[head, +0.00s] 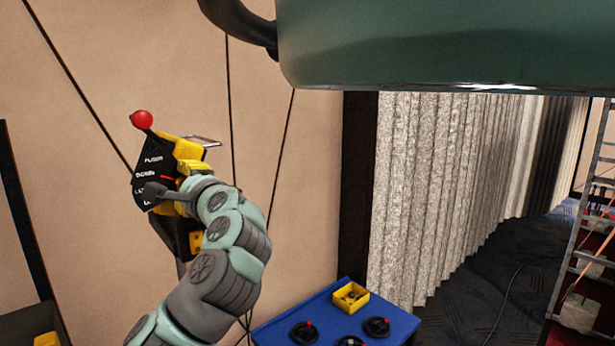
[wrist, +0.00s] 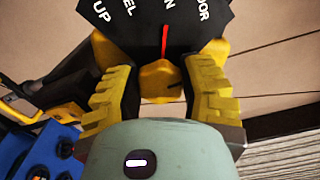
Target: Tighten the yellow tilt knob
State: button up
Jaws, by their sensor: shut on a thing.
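The yellow tilt knob (wrist: 160,82) shows in the wrist view between my gripper's two yellow ribbed fingers. My gripper (wrist: 160,68) is shut on it. A black dial plate (wrist: 150,22) with white lettering lies just beyond the knob, and a red pointer line (wrist: 165,42) stands above the knob on it. In the head view, my gripper (head: 186,172) is at the right side of the same black plate (head: 150,172). My wrist and the fingers hide the knob there.
A red ball (head: 141,119) tops a lever above the plate. A blue table (head: 325,318) with a yellow tray (head: 350,297) and several black knobs stands at lower right. A teal body overhangs the top right. A pleated curtain (head: 450,170) and a ladder (head: 590,220) are further right.

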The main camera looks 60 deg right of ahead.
jog(key=shift+m, duration=0.4)
jog(key=o, duration=1.2)
jog(key=shift+v, duration=6.05)
